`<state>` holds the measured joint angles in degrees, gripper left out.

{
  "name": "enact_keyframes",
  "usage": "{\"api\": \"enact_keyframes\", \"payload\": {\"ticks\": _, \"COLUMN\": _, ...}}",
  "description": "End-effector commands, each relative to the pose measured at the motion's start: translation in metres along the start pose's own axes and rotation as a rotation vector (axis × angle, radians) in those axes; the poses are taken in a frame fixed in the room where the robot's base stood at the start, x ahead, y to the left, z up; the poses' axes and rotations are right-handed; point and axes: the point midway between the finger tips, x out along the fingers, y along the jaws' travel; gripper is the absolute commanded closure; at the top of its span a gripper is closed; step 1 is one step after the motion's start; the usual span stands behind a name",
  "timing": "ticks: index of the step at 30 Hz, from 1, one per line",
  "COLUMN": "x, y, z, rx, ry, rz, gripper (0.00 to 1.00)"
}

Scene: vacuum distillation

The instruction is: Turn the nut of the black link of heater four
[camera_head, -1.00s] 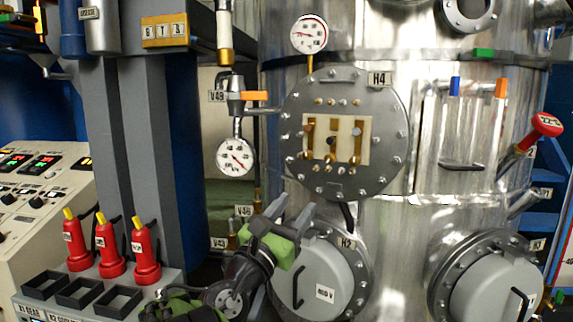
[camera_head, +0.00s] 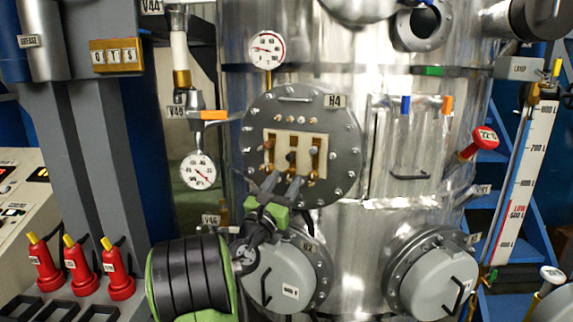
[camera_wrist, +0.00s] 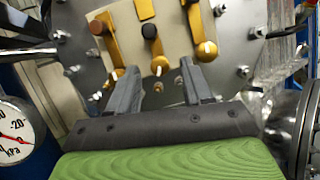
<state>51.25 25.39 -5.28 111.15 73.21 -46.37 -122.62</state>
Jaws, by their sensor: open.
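Heater four is the round bolted flange marked H4 (camera_head: 335,110), with a cream plate (camera_head: 301,143) carrying three brass links side by side. In the wrist view, the middle link has a black end (camera_wrist: 149,31), the left link a brown end (camera_wrist: 96,27), and the right link a pale end (camera_wrist: 207,48). A brass piece (camera_wrist: 160,65) shows below the black end; I cannot tell whether it is the nut. My gripper (camera_head: 283,184) is open and empty, its fingers at the lower part of the flange. In the wrist view, the fingertips (camera_wrist: 158,74) sit either side below the middle link.
A pressure gauge (camera_head: 198,171) hangs left of the flange, with an orange-handled valve (camera_head: 213,115) above it. The grey H2 cover (camera_head: 281,275) lies below my gripper. A panel with blue and orange clips (camera_head: 407,150) is to the right. Bolt heads ring the flange.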

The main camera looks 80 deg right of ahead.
Motion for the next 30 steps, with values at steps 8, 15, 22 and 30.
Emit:
{"api": "enact_keyframes", "payload": {"ticks": 8, "x": 0.019, "y": 0.000, "z": 0.000, "rx": -0.002, "ry": 0.000, "rz": 0.002, "gripper": 0.50}}
{"api": "enact_keyframes", "payload": {"ticks": 15, "x": 0.018, "y": 0.000, "z": -0.001, "rx": -0.001, "ry": 0.000, "rz": 0.002, "gripper": 0.64}}
{"api": "enact_keyframes", "payload": {"ticks": 22, "x": 0.018, "y": 0.001, "z": -0.001, "rx": -0.001, "ry": 0.000, "rz": 0.002, "gripper": 0.99}}
{"api": "enact_keyframes", "payload": {"ticks": 30, "x": 0.018, "y": 0.001, "z": -0.001, "rx": 0.015, "ry": 0.000, "rz": -0.004, "gripper": 1.00}}
